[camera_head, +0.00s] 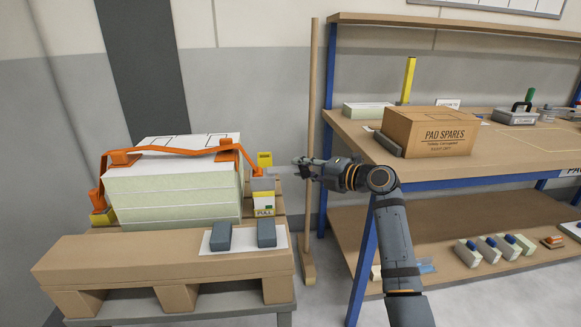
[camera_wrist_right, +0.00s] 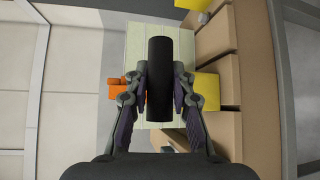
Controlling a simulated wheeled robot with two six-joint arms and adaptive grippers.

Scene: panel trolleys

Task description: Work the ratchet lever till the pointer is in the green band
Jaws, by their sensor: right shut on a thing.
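The ratchet (camera_head: 262,183) is a grey and yellow unit at the right end of the orange strap (camera_head: 180,149), beside the panel stack (camera_head: 172,200). My right gripper (camera_head: 300,169) is just right of it, reaching in from the right. In the right wrist view my right gripper (camera_wrist_right: 160,95) is shut on a black cylindrical lever handle (camera_wrist_right: 159,60), whose upper end sticks out past the fingers. A small white plate marked PULL (camera_head: 264,208) sits below the ratchet. The pointer and green band are too small to make out. My left gripper is out of view.
The stack rests on a wooden pallet (camera_head: 160,258), with two dark grey blocks on a white sheet at its front. A wooden pole (camera_head: 310,120) stands behind my gripper. A shelf rack (camera_head: 470,165) with a PAD SPARES box (camera_head: 428,130) is at right.

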